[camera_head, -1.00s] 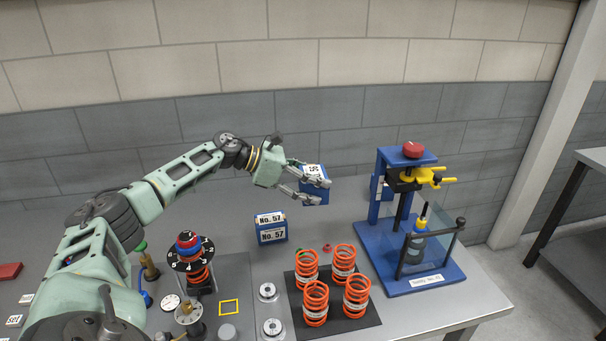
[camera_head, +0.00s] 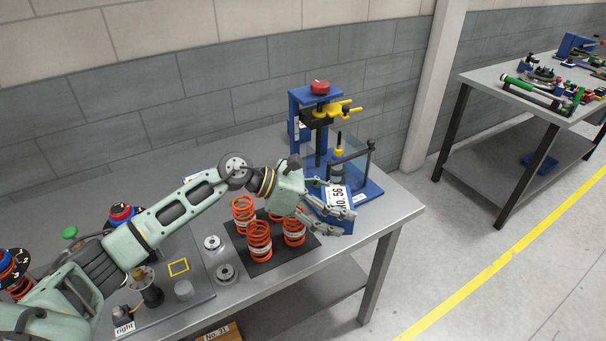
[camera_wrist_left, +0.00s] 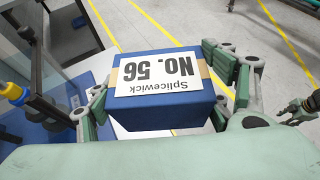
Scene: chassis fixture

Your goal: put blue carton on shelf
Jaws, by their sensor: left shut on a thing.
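The blue carton (camera_head: 340,224) has a white label reading No. 56 and sits between the fingers of my left gripper (camera_head: 330,212). The gripper is shut on it, above the right end of the near bench, in front of the blue press. In the left wrist view the carton (camera_wrist_left: 165,112) shows its label upside down, with a finger on each side. A lower shelf (camera_head: 318,291) shows under the near bench. Another lower shelf (camera_head: 490,152) is under the far table.
The blue press (camera_head: 318,130) stands at the back right of the near bench (camera_head: 405,207). Orange springs (camera_head: 259,241) stand on a black mat close below my left gripper. A brown No. 31 box (camera_head: 218,334) is below the bench. Open floor lies to the right.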

